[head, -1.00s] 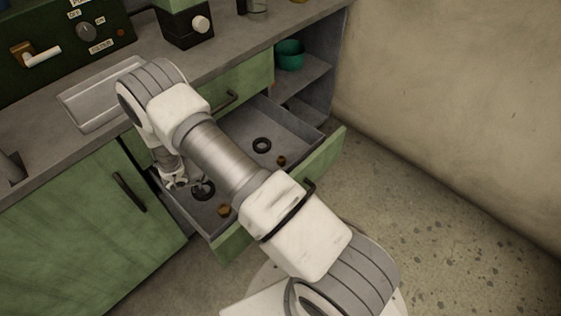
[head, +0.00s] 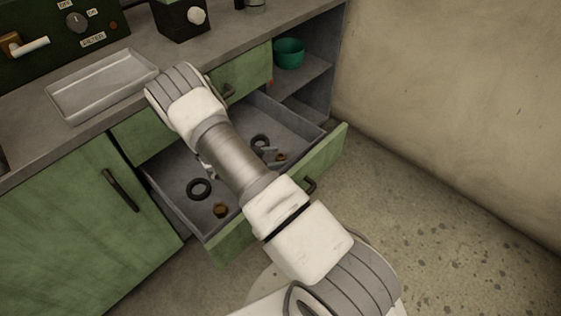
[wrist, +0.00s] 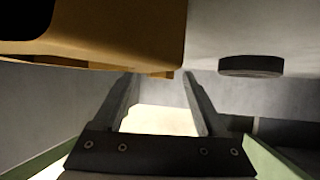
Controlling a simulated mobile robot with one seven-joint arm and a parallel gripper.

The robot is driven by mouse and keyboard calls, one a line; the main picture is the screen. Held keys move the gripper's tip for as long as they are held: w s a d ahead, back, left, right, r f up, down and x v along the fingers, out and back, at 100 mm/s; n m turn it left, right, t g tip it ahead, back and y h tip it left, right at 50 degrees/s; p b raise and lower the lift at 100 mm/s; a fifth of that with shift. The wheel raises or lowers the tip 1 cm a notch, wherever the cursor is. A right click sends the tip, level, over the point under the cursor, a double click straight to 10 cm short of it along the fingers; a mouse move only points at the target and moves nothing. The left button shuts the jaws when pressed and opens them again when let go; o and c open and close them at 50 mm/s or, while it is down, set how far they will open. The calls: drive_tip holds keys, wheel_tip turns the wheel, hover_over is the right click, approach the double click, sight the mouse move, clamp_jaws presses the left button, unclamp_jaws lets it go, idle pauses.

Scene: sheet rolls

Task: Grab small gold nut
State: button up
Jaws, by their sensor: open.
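The small gold nut (head: 281,157) lies in the open drawer, towards its right end, near a black ring (head: 260,141). My gripper (head: 269,154) is low in the drawer just left of this nut, partly hidden by my arm. In the wrist view a gold nut (wrist: 100,35) fills the upper left, very close. My two fingers (wrist: 159,76) are apart with nothing between them, and their tips show by the nut's lower edge. I cannot tell whether they touch it. A larger gold nut (head: 220,210) lies at the drawer's front left.
A second black ring (head: 199,189) lies in the left part of the drawer (head: 178,172). The wrist view shows one black ring (wrist: 250,66) right of the nut. The drawer walls and green front surround my gripper. A teal bowl (head: 289,52) stands on the shelf behind.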

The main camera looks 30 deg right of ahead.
drive_tip(key=shift+d, duration=0.1)
clamp_jaws()
idle(0.3)
drive_tip(key=shift+r, duration=0.1)
